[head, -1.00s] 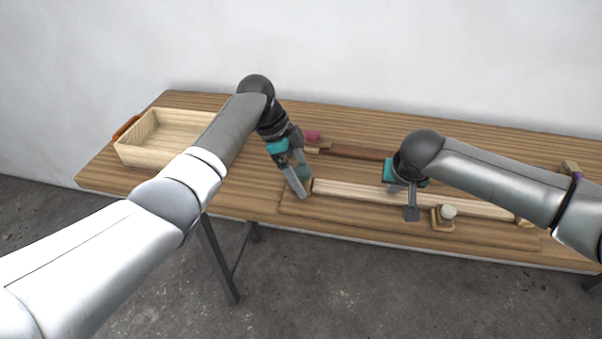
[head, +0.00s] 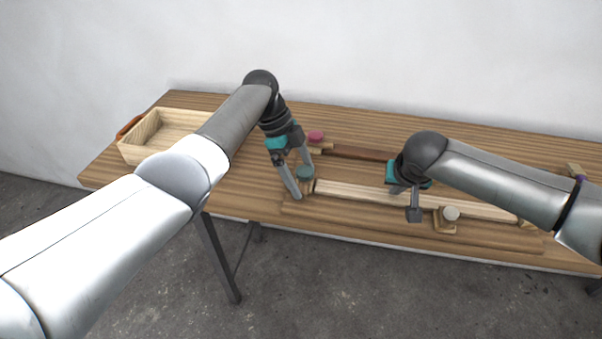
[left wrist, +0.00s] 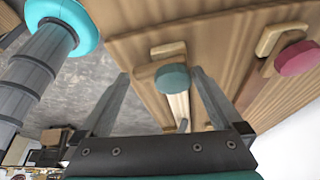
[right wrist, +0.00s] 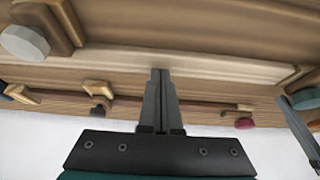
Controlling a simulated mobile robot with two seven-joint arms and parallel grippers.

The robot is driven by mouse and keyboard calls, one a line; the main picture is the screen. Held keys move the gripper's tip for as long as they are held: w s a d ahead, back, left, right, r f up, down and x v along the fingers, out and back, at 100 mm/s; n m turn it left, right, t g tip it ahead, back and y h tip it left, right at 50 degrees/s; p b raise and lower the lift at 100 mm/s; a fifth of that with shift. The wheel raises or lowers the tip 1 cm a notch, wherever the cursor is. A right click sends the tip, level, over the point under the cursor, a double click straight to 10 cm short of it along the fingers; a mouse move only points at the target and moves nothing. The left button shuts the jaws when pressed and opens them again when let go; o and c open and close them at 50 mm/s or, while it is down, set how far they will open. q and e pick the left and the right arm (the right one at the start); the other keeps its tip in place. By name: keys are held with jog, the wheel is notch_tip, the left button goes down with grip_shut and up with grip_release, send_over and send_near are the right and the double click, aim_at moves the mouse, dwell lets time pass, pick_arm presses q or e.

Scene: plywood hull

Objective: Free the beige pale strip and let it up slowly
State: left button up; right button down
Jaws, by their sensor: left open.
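The beige pale strip (head: 370,193) lies lengthwise along a wooden board near the table's front. At its left end is a wooden clamp piece with a teal knob (head: 305,173); the knob also shows in the left wrist view (left wrist: 172,78). My left gripper (head: 304,184) is open, its fingers apart on either side of the teal knob. A second clamp with a white knob (head: 451,213) stands by the strip's front edge. My right gripper (right wrist: 160,74) is shut, fingertips together at the strip; I cannot tell whether they press on it. My right arm hides part of the strip.
A darker brown strip (head: 350,152) lies behind, with a pink knob (head: 316,137) at its left end. A light wooden tray (head: 140,156) stands at the table's left. Another clamp (head: 574,170) is at the far right. Bare tabletop lies between tray and clamps.

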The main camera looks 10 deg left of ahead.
aim_at(301, 174)
pick_arm(q)
jog(key=shift+r, duration=3.5)
pick_arm(e)
jog(key=shift+s+f, duration=0.25)
jog(key=shift+f, duration=0.1)
pick_arm(q)
jog(key=shift+r, duration=0.1)
pick_arm(e)
jog(key=shift+r, duration=0.15)
pick_arm(q)
jog(key=shift+r+p, duration=0.65)
jog(key=shift+p, duration=0.15)
pick_arm(e)
jog(key=shift+w+r, duration=0.1)
jog(key=shift+r, duration=0.55)
pick_arm(q)
jog(key=shift+r+p, duration=1.15)
pick_arm(e)
jog(key=shift+w+r, duration=0.1)
jog(key=shift+r, duration=0.9)
pick_arm(q)
jog(key=shift+r+p, duration=1.9)
pick_arm(e)
jog(key=shift+r, duration=1.5)
